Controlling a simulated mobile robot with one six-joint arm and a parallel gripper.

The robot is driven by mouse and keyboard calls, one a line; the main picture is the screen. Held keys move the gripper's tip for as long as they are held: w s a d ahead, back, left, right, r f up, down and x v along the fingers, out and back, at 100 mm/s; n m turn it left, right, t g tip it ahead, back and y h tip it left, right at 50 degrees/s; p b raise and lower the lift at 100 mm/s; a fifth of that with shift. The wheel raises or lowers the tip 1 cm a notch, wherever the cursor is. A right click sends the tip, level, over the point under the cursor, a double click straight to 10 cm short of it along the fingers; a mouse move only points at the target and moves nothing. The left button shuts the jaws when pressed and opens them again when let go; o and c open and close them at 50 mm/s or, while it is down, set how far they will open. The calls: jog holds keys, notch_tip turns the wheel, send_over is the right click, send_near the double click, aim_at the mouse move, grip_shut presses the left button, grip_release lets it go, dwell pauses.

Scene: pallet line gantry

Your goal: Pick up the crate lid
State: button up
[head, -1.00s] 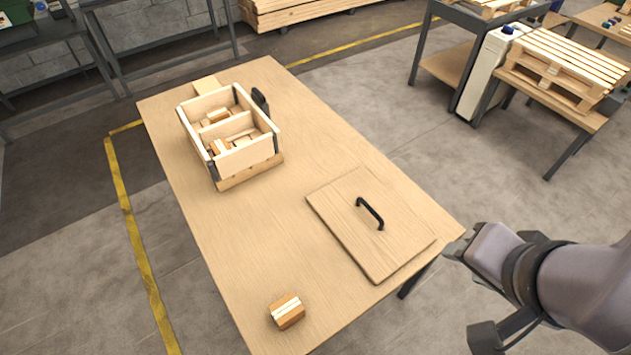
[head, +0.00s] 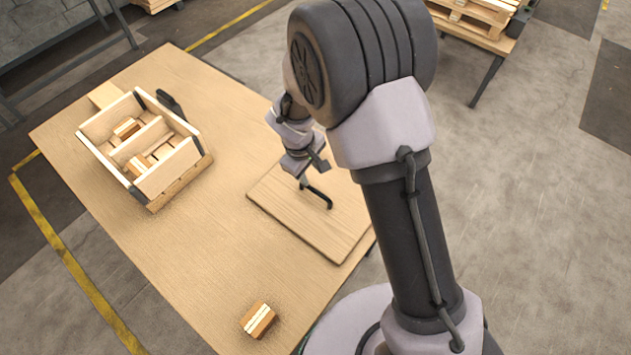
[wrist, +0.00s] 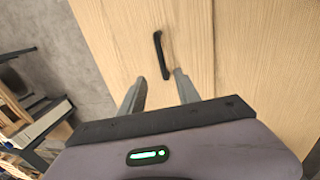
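The crate lid (head: 300,222) is a flat square wooden board with a black bar handle (head: 317,194). It lies flat on the wooden table, to the right of the crate (head: 155,178). In the wrist view the handle (wrist: 161,55) stands ahead of my gripper (wrist: 157,82), roughly between the lines of its two fingers. The fingers are apart with nothing between them. In the head view my arm reaches over the lid, and my gripper is near the handle's far end; its fingertips are hard to make out there. My arm hides the lid's far right part.
The open crate holds several small wooden blocks in two compartments. A small striped block (head: 258,320) lies near the table's front edge. Bare table (head: 215,240) lies between crate and lid. A pallet stand (head: 480,25) is at the back right.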

aim_at(316, 191)
jog(key=f+b, duration=0.1)
jog(key=f, duration=0.2)
jog(key=w+f+b, duration=0.1)
jog(key=f, duration=0.2)
jog(key=d+f+b, duration=0.1)
jog(key=f, duration=0.2)
jog(key=shift+w+f, duration=0.2)
jog(key=f+b, duration=0.2)
jog(key=f, duration=0.1)
jog(key=f+b, duration=0.1)
jog(key=f, duration=0.1)
jog(key=shift+w+d, duration=0.2)
jog(key=shift+d, duration=0.2)
jog(key=shift+r, duration=0.1)
grip_shut()
